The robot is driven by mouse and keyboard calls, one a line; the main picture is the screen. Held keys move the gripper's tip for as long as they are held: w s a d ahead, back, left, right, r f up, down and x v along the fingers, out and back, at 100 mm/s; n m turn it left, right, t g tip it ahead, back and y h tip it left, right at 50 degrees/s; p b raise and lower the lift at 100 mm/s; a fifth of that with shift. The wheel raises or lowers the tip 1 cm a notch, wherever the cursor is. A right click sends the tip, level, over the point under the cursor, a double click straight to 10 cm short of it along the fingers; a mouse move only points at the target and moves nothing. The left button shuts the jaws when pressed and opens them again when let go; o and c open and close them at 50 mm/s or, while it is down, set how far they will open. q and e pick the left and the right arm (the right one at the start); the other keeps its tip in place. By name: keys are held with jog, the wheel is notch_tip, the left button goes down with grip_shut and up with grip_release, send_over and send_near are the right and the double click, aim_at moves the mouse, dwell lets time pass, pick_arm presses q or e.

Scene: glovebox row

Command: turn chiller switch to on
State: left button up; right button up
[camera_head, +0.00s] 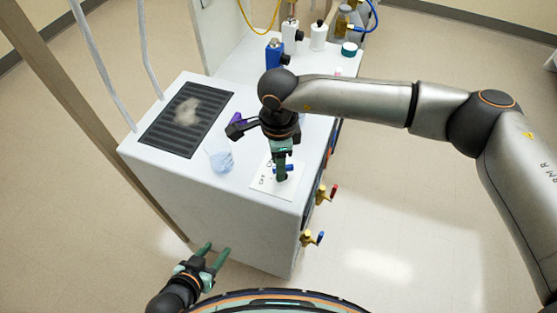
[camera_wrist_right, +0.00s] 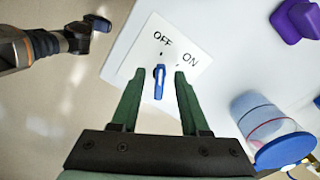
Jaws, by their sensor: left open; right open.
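The chiller switch is a small blue knob with a white line on a white plate; in the right wrist view the knob (camera_wrist_right: 158,85) points up toward the dot under OFF, with ON to its right. In the head view the switch (camera_head: 290,168) shows partly behind my right gripper (camera_head: 283,175), at the front right of the white cabinet top. My right gripper (camera_wrist_right: 157,72) is open, its green fingers on either side of the knob in the picture; I cannot tell whether they touch it. My left gripper (camera_head: 214,251) is open and empty, low in front of the cabinet.
Valves with red (camera_head: 333,191) and blue (camera_head: 319,238) handles stick out on the cabinet's right side. A blue-lidded clear container (camera_wrist_right: 284,150) stands near my right gripper.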

jog(key=shift+c, duration=0.2)
grip_shut()
dwell(0.4)
